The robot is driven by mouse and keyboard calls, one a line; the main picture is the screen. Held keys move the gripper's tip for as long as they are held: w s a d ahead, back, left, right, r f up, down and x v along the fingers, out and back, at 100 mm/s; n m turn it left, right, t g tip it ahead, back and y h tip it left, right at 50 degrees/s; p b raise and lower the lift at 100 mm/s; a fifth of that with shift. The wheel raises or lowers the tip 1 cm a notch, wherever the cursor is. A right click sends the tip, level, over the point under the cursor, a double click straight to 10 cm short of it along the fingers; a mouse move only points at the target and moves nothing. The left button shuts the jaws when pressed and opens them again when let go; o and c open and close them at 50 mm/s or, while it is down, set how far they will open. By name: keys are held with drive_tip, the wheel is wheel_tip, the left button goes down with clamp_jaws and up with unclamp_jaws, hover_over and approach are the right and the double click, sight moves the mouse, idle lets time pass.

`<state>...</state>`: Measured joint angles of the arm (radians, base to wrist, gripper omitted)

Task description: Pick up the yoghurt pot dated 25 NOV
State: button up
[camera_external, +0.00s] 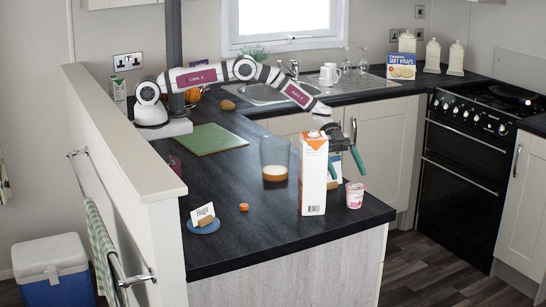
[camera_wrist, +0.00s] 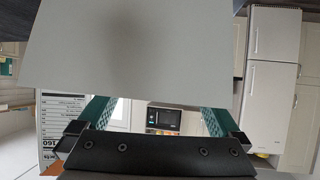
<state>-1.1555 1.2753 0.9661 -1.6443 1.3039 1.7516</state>
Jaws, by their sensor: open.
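A small pink and white yoghurt pot (camera_external: 354,195) stands upright near the front right corner of the dark worktop, just right of a tall carton. Its date is too small to read. A partly hidden pink thing (camera_external: 176,166) at the left, behind the low wall, may be another pot. My gripper (camera_external: 346,163) is open, behind and right of the carton and above the pink and white pot. In the wrist view, its green fingers (camera_wrist: 157,112) stand wide apart.
The white and orange carton (camera_external: 312,182) partly hides a pale, card-like thing (camera_external: 334,172). The worktop's front middle is clear.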

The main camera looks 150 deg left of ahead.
sight(355, 185)
drive_tip(key=x, duration=0.5)
drive_tip(key=shift+w+r, duration=0.1)
drive_tip(key=shift+w, duration=0.15)
drive_tip(key=c, duration=1.5)
